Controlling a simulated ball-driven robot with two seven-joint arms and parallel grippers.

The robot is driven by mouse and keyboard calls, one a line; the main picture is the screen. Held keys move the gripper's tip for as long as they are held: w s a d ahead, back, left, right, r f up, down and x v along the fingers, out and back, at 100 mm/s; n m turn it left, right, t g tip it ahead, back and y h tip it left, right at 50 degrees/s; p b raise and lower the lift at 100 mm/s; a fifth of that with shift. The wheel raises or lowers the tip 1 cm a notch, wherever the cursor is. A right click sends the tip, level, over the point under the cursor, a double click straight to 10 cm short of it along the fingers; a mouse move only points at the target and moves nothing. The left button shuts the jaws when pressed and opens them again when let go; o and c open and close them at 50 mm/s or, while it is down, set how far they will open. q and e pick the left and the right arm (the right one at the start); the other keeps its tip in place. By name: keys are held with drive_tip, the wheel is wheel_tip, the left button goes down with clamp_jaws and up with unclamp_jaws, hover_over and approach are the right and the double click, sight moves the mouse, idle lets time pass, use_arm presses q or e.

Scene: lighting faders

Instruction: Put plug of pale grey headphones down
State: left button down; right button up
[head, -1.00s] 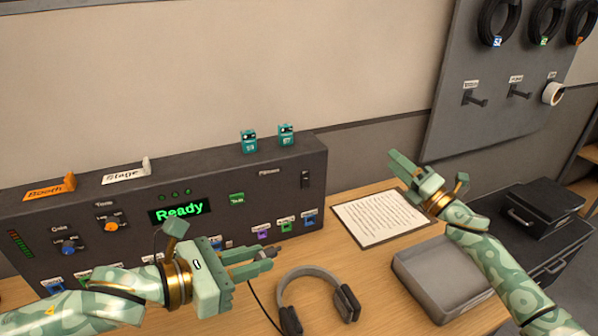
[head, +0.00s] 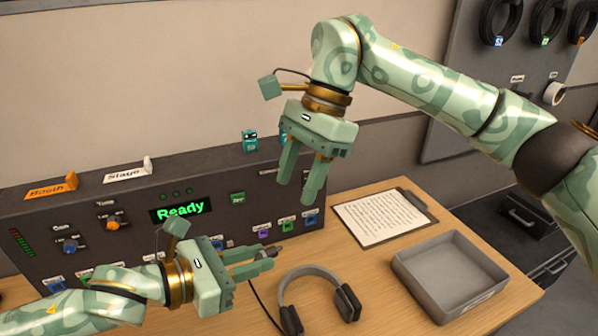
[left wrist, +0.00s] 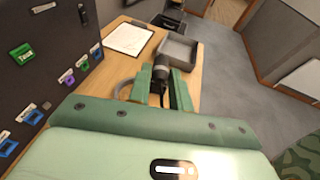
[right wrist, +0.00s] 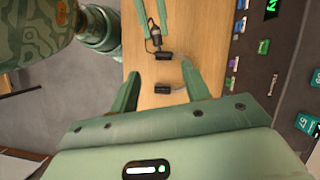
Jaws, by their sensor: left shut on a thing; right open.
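The pale grey headphones (head: 312,272) lie on the table in the head view, with dark ear pads. Their cups also show in the right wrist view (right wrist: 162,88), and part of the band in the left wrist view (left wrist: 125,84). My left gripper (head: 266,258) is shut on the dark plug (head: 273,250), held between its fingertips just left of the headphones. The plug also shows in the left wrist view (left wrist: 160,73). A dark cable (head: 262,305) hangs below it. My right gripper (head: 305,180) is open and empty, pointing down in front of the console, above and behind the headphones.
A dark console (head: 120,220) with a green "Ready" display stands behind my left gripper. A clipboard with paper (head: 385,217) and an empty grey tray (head: 448,290) lie to the right. Bare table (head: 365,255) shows between headphones and tray.

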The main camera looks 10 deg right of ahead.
sight(275, 246)
drive_tip(key=x, duration=1.1)
drive_tip(key=shift+s+a+f, duration=0.1)
drive_tip(key=shift+a+f, duration=0.05)
drive_tip(key=shift+f, duration=0.05)
clamp_jaws()
use_arm(q)
drive_tip(key=c, duration=1.2)
unclamp_jaws()
